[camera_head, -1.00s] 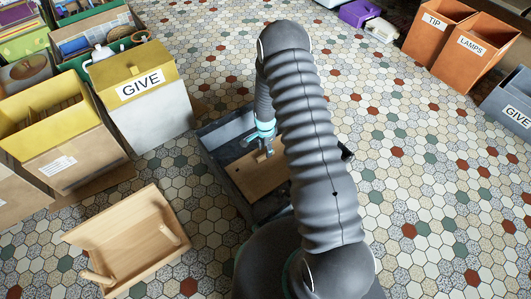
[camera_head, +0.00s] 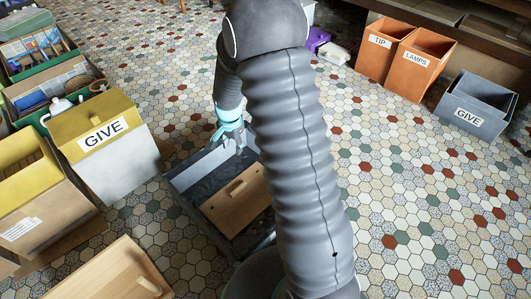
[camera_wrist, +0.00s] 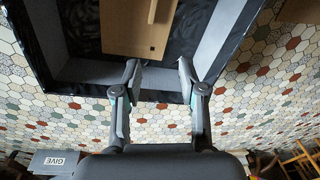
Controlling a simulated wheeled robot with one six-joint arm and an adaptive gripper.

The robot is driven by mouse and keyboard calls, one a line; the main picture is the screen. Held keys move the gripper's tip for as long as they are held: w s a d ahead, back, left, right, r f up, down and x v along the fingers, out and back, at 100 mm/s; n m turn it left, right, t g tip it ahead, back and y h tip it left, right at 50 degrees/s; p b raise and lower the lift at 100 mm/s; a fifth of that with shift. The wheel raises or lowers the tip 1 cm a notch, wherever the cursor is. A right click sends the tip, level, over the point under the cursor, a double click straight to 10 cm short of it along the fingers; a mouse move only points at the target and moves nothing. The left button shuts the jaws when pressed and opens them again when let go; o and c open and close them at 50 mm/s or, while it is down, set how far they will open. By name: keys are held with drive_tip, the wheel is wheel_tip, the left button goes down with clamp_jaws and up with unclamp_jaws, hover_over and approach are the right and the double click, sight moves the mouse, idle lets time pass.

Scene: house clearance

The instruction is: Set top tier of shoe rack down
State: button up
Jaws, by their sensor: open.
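A light wooden panel (camera_head: 228,204) with a raised bar lies flat in a dark-lined grey tray (camera_head: 190,172) beside my arm. It also shows at the top of the wrist view (camera_wrist: 126,30). A second wooden piece (camera_head: 105,275) with a peg lies on the floor at lower left, cut off by the picture edge. I cannot tell for certain which is the top tier. My gripper (camera_head: 238,147) is open and empty above the tray's rim, apart from the panel. Its two fingers (camera_wrist: 158,72) stand spread in the wrist view. My arm hides the tray's right side.
A yellow-lidded GIVE box (camera_head: 112,150) and a cardboard box (camera_head: 40,215) stand left. Orange TIP (camera_head: 382,50) and LAMPS (camera_head: 420,62) bins and a grey GIVE bin (camera_head: 476,105) stand at the right. Tiled floor between the tray and these bins is clear.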

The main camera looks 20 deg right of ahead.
drive_tip(key=s+r+n+t, duration=0.1)
drive_tip(key=s+r+n, duration=0.1)
drive_tip(key=s+r, duration=0.35)
drive_tip(key=s+r+n, duration=0.1)
drive_tip(key=s+r, duration=0.2)
drive_tip(key=r, duration=0.5)
drive_tip(key=s+r+n+t, duration=0.1)
drive_tip(key=s+r+n, duration=0.1)
drive_tip(key=s+r, duration=0.35)
drive_tip(key=s+r+n+t, duration=0.2)
drive_tip(key=s+r+n, duration=0.3)
drive_tip(key=s+r, duration=0.4)
drive_tip(key=s, duration=0.6)
drive_tip(key=shift+s+n, duration=0.2)
drive_tip(key=shift+n, duration=0.1)
